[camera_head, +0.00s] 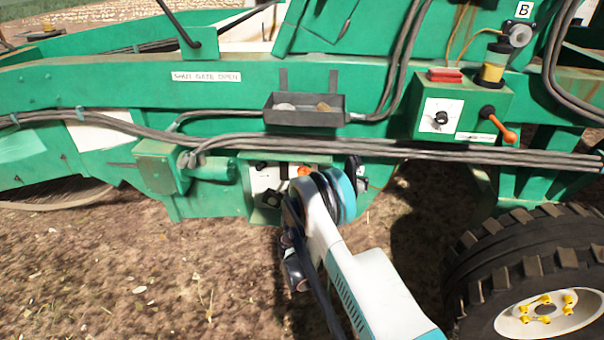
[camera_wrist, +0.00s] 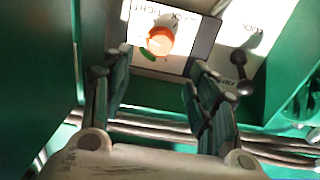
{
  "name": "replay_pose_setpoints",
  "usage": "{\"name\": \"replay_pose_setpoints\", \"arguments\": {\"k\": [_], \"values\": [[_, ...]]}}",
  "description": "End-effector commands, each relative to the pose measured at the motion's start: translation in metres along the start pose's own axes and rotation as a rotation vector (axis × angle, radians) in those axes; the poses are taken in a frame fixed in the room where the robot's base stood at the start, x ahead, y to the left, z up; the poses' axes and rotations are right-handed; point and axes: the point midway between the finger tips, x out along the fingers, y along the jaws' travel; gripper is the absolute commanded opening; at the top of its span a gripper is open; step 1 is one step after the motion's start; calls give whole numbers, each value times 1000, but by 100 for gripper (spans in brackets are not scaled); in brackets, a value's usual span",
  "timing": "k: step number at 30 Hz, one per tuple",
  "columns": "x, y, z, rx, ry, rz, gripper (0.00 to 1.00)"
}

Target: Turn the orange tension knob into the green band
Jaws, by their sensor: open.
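The orange tension knob (camera_wrist: 160,40) is on a white dial plate in the upper middle of the wrist view, with a pale pointer part beside it. The green band (camera_wrist: 149,54) is a short arc on the plate, just below and left of the knob. The knob also shows small in the head view (camera_head: 304,170), just above my arm. My gripper (camera_wrist: 154,72) is open and empty. Its two dark fingers stand apart, left and right below the dial, and the knob appears beyond the fingertips, not gripped. My arm hides most of the gripper in the head view.
A black ball-ended lever (camera_wrist: 245,87) is right of the dial in the wrist view. Dark hoses (camera_wrist: 180,136) run below. The green machine carries a tray of stones (camera_head: 305,117), a control box with an orange-handled lever (camera_head: 503,129), and a big tire (camera_head: 490,260). Bare soil lies in front.

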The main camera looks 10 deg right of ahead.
Motion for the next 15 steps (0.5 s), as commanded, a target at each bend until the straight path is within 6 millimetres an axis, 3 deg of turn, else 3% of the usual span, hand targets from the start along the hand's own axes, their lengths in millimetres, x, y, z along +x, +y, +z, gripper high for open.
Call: {"name": "replay_pose_setpoints", "arguments": {"k": [9,15], "values": [[64,0,3,0,0,2,54],[94,0,2,0,0,1,54]]}}
